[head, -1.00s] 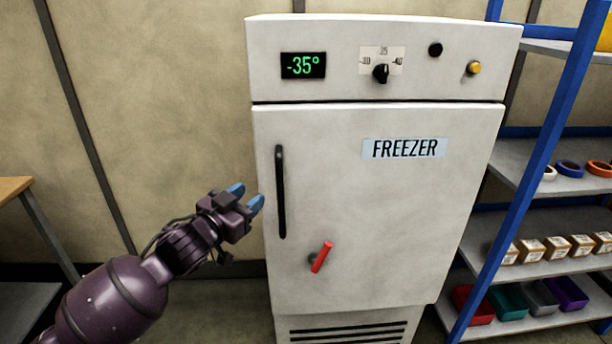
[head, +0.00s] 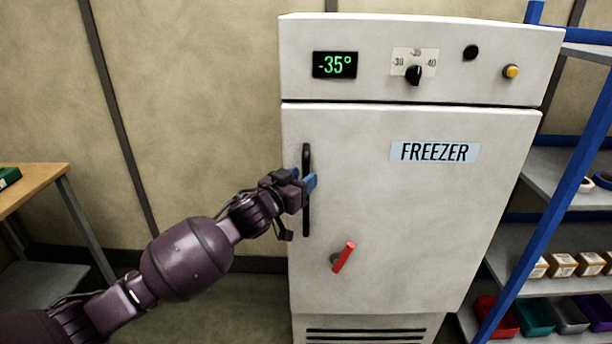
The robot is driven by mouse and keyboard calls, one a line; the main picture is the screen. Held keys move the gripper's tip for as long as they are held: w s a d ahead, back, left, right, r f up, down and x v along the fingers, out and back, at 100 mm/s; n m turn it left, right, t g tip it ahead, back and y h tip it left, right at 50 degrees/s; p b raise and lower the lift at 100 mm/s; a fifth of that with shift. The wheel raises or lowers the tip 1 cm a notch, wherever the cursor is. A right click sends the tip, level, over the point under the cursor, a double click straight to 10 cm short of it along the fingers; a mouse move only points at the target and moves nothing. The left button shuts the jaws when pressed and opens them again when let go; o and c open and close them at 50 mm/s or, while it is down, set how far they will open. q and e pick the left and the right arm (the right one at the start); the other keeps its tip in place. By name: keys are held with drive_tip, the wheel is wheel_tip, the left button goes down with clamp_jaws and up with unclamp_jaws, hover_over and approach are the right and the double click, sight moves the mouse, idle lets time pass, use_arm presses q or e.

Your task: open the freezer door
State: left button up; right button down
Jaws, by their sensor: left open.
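The white freezer door (head: 410,220) is shut and carries a "FREEZER" label. Its black vertical handle (head: 306,215) is on the left side of the door. A red lever (head: 344,257) sits tilted below and right of the handle. My left gripper (head: 309,182) is open at the handle's upper half, with its blue fingertips around or beside the bar. I cannot tell whether they touch it. The gripper hides part of the handle. My right gripper is not in view.
A blue-framed shelf rack (head: 566,190) with boxes and coloured bins stands close on the right. A wooden table (head: 38,186) is at the left. The floor in front of the wall between table and freezer shows free room. The panel above the door reads -35°.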

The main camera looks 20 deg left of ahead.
use_arm(q)
drive_tip(key=shift+x, duration=1)
drive_tip(key=shift+c, duration=0.4)
clamp_jaws()
